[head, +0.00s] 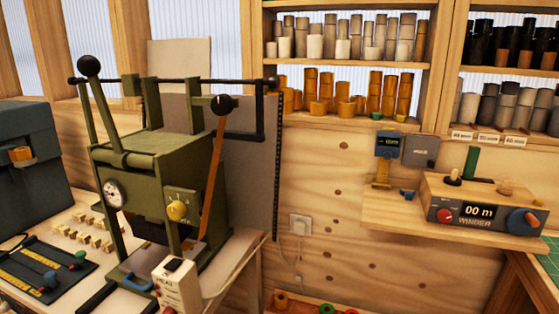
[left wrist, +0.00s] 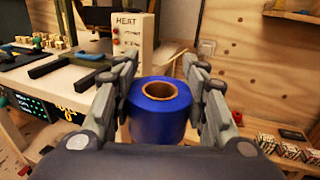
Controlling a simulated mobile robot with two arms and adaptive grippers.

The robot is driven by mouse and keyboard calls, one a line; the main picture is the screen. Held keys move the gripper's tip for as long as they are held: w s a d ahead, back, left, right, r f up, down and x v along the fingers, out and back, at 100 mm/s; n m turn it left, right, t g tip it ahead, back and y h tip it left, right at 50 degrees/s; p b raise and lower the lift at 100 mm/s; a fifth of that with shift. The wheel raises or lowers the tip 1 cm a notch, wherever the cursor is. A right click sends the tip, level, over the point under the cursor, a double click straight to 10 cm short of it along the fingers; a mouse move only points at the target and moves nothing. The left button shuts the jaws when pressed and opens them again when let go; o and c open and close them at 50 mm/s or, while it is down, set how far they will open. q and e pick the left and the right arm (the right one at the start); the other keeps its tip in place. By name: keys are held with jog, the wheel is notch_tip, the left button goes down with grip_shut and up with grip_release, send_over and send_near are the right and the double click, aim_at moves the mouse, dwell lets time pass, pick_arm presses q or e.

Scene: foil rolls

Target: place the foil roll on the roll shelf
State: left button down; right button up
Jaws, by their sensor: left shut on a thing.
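A blue foil roll (left wrist: 158,122) with a brown cardboard core stands upright, core opening up, in the left wrist view. My left gripper (left wrist: 160,68) is shut on it, with a finger on each side. Neither the held roll nor my grippers show in the head view. A wooden shelf unit (head: 350,122) on the back wall holds grey, cream and orange rolls on two levels. A second shelf section (head: 500,133) at the right holds dark and grey rolls, with small size labels on its front edge. I cannot tell which one is the roll shelf.
A green press (head: 160,190) with long levers stands on the left bench, beside a white heat control box (head: 176,284). A winder (head: 485,210) sits on a wall ledge (head: 400,213) at the right. Coloured rolls (head: 281,299) lie low at the bottom. Plywood wall separates bench and ledge.

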dwell(0.3)
pick_arm(q)
jog(key=shift+w+d+r+m+g+h, duration=1.25)
jog(key=shift+w+d+m+g+h, duration=1)
jog(key=shift+d+m+h, duration=1.4)
jog(key=shift+w+d+r+m+g+h, duration=1.5)
jog(key=shift+d+m+g+h, duration=1.15)
jog(key=shift+d+h, duration=1.95)
notch_tip(320, 180, up, 9)
jog(key=w+d+n+t+y, duration=0.2)
jog(key=n+t+y, duration=0.7)
jog(key=y, duration=0.7)
jog(key=shift+w+d+r+n+t, duration=0.25)
jog(key=shift+n+t, duration=0.15)
jog(key=shift+n, duration=1.4)
jog(key=shift+f, duration=0.1)
jog(key=s+a+f+m+g+h, duration=0.1)
jog(key=a+f+m+g+h, duration=0.1)
jog(key=f+m+g+h, duration=0.3)
jog(key=s+a+f+m+g+h, duration=0.2)
jog(key=f+m+g+h, duration=0.3)
jog(key=m+g+h, duration=0.6)
jog(key=shift+a+m+g+h, duration=0.4)
jog(key=shift+a+m+h, duration=0.15)
jog(key=shift+h, duration=0.2)
